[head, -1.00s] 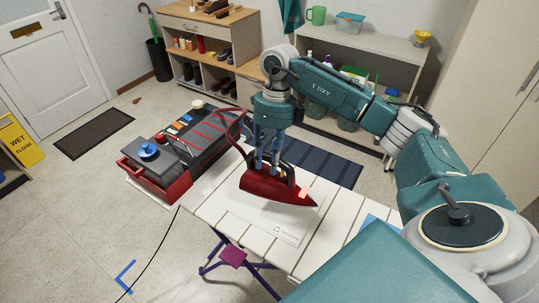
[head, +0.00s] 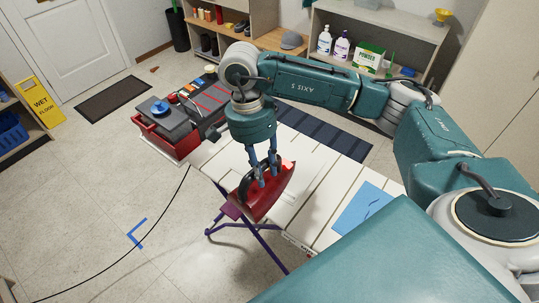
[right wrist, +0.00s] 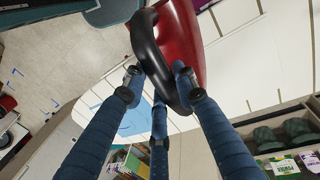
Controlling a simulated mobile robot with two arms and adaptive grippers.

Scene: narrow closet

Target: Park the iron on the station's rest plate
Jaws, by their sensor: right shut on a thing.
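The red iron (head: 272,203) with a black handle is in my right gripper (head: 262,181), over the near edge of the white ironing board (head: 318,182). It looks turned and tilted; whether it touches the board I cannot tell. In the right wrist view the fingers (right wrist: 160,88) close around the black handle (right wrist: 146,48), beside the red body (right wrist: 186,35). The red and grey station (head: 172,143) with a blue knob stands at the board's far left end. My left gripper is not in view.
A blue sheet (head: 362,208) lies on the board's right part. A dark striped mat (head: 325,132) lies behind the board. Shelves with bottles (head: 341,46) stand at the back. A yellow wet-floor sign (head: 42,97) stands left. The floor front left is open, crossed by a black cord.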

